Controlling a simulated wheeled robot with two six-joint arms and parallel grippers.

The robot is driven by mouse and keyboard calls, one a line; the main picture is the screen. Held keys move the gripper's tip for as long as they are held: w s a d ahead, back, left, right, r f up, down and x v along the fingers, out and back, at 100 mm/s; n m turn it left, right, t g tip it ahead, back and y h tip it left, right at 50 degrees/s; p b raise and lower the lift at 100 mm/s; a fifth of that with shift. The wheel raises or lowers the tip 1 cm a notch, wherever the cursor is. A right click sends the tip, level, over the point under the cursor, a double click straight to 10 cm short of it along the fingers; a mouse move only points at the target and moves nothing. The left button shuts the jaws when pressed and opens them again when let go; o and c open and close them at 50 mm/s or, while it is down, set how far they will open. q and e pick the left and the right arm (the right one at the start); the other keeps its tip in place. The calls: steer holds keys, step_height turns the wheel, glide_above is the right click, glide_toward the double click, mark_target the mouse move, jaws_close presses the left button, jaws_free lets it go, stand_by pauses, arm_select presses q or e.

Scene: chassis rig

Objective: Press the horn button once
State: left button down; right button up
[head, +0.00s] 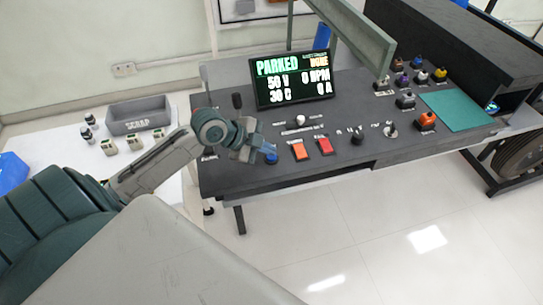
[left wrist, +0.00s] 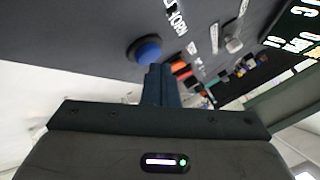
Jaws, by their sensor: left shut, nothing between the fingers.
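The horn button is a blue dome (left wrist: 146,50) in a dark ring on the dark console, with a "HORN" label beside it in the left wrist view. In the head view the blue button (head: 271,158) shows just beyond my left gripper's tips. My left gripper (head: 262,150) is shut and empty, its fingertips close to the button. In the left wrist view the shut fingers (left wrist: 160,72) end right beside the dome's lower edge; I cannot tell if they touch it. My right gripper is not in view.
Orange (head: 300,151) and red (head: 325,146) switches sit right of the button. A display (head: 292,80) reading "PARKED" stands behind. A grey scrap bin (head: 139,115) is on the white table at left. A grey beam (head: 350,35) overhangs the console.

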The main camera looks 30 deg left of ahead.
mark_target(267, 157)
arm_select(q)
steer(key=shift+f, duration=0.1)
stand_by(0.4)
steer(key=shift+f+b, duration=0.3)
steer(key=shift+f, duration=0.05)
steer(key=shift+r, duration=0.15)
stand_by(0.4)
steer(key=shift+r+p, duration=0.75)
step_height(267, 157, up, 5)
steer(key=p, duration=0.4)
stand_by(0.8)
